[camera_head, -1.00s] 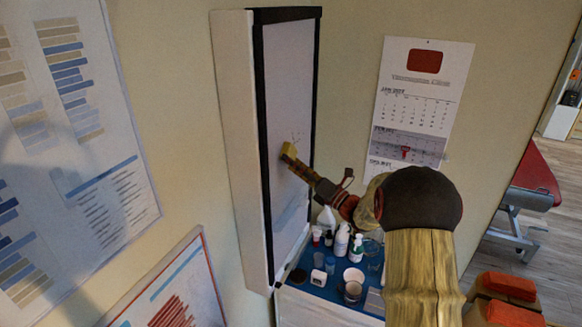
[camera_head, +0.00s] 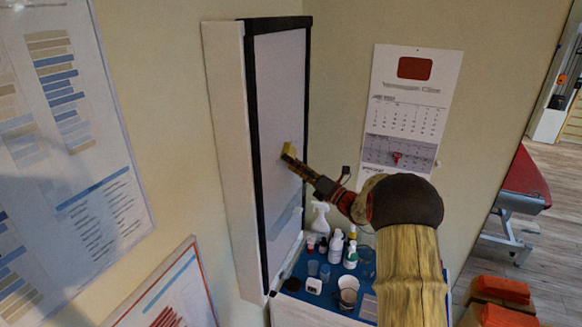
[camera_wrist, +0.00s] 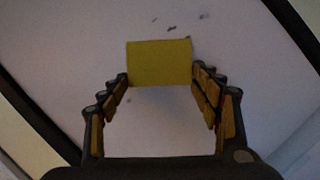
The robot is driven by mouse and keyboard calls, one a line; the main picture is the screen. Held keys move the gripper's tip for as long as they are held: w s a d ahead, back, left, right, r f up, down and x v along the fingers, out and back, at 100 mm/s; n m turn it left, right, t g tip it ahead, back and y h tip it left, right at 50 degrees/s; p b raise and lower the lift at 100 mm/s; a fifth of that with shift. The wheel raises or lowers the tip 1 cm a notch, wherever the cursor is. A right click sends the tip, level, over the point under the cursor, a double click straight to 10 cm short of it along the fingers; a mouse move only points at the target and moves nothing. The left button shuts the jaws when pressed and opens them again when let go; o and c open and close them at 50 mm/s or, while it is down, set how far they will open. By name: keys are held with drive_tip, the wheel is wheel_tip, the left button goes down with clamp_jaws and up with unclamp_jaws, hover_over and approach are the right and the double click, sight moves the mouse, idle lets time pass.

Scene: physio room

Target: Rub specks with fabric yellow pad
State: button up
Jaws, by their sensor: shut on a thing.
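The yellow fabric pad (camera_wrist: 159,63) is between the fingertips of my gripper (camera_wrist: 160,80), which is shut on it. In the head view the pad (camera_head: 288,149) is at the pale front panel (camera_head: 278,95) of a tall wall cabinet with a black frame. I cannot tell whether the pad touches the panel. Several dark specks (camera_wrist: 171,27) show on the panel just beyond the pad's top edge in the wrist view, with a fainter mark by its lower left. My gripper (camera_head: 294,162) points left toward the panel.
Below the panel, a blue counter (camera_head: 322,297) holds bottles, cups and a white spray bottle (camera_head: 320,215). A calendar (camera_head: 411,105) hangs on the wall to the right. Posters (camera_head: 65,100) hang at the left. A red treatment table (camera_head: 525,185) stands far right.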

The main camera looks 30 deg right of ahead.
drive_tip(key=w+d, duration=0.5)
drive_tip(key=d, duration=0.2)
drive_tip(key=shift+w, duration=0.3)
idle(0.6)
drive_tip(key=s+d, duration=0.3)
drive_tip(key=s, duration=0.1)
drive_tip(key=shift+s+d+p, duration=0.35)
drive_tip(key=shift+s+p, duration=0.05)
drive_tip(key=shift+p, duration=0.05)
idle(0.3)
drive_tip(key=shift+s+d, duration=0.95)
drive_tip(key=shift+s, duration=0.25)
